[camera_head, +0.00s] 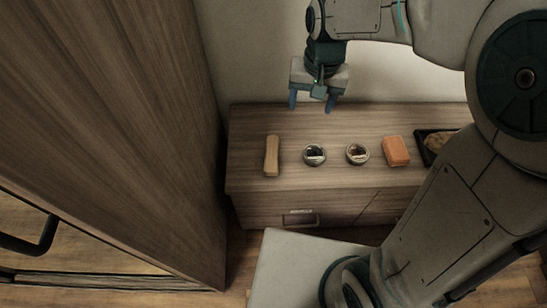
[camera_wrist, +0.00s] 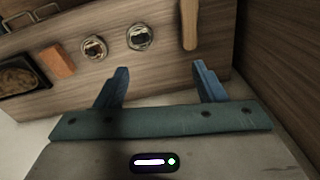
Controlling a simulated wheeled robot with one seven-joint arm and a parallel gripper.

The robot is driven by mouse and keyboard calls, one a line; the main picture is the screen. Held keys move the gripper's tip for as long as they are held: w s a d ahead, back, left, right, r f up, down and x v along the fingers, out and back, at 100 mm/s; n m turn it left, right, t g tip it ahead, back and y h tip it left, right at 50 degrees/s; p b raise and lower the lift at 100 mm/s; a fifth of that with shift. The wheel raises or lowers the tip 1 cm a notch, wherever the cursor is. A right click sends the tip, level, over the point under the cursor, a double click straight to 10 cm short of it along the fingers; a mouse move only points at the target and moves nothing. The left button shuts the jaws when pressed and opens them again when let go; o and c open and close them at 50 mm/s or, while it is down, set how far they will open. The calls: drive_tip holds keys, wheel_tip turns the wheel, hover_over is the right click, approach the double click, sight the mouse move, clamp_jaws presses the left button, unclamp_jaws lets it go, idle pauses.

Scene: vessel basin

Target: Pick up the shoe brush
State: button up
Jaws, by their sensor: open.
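The shoe brush looks to be the long, light wooden piece (camera_head: 271,156) lying at the left end of the cabinet top in the head view. It also shows in the wrist view at the upper right (camera_wrist: 189,24), partly cut off by the top edge. My gripper (camera_head: 311,102) is above the back of the cabinet, to the right of the brush and apart from it. Its two blue fingers (camera_wrist: 158,85) are spread and empty in the wrist view.
The low wooden cabinet (camera_head: 240,182) also holds two round tins (camera_head: 314,155) (camera_head: 358,154), an orange block (camera_head: 396,151) and a dark tray (camera_head: 424,133) at the right. A tall wooden panel (camera_head: 120,120) stands close on the left. A wall is behind.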

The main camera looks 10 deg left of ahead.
drive_tip(key=b, duration=0.7)
hover_over(272, 152)
wheel_tip(272, 152, down, 14)
drive_tip(key=shift+n+g+h, duration=0.3)
drive_tip(key=f+b, duration=0.1)
drive_tip(key=f, duration=0.1)
drive_tip(key=f+b, duration=0.1)
drive_tip(key=f, duration=0.4)
drive_tip(key=shift+s+f+b, duration=0.1)
drive_tip(key=shift+s+b, duration=0.3)
drive_tip(key=shift+w+f+b, duration=0.2)
drive_tip(key=shift+f+b, duration=0.7)
drive_tip(key=shift+f, duration=0.7)
drive_tip(key=shift+w+f+b, duration=0.15)
drive_tip(key=shift+f+b, duration=0.7)
drive_tip(key=shift+f, duration=0.7)
drive_tip(key=shift+r, duration=0.1)
drive_tip(key=shift+c, duration=0.3)
drive_tip(key=c, duration=1.1)
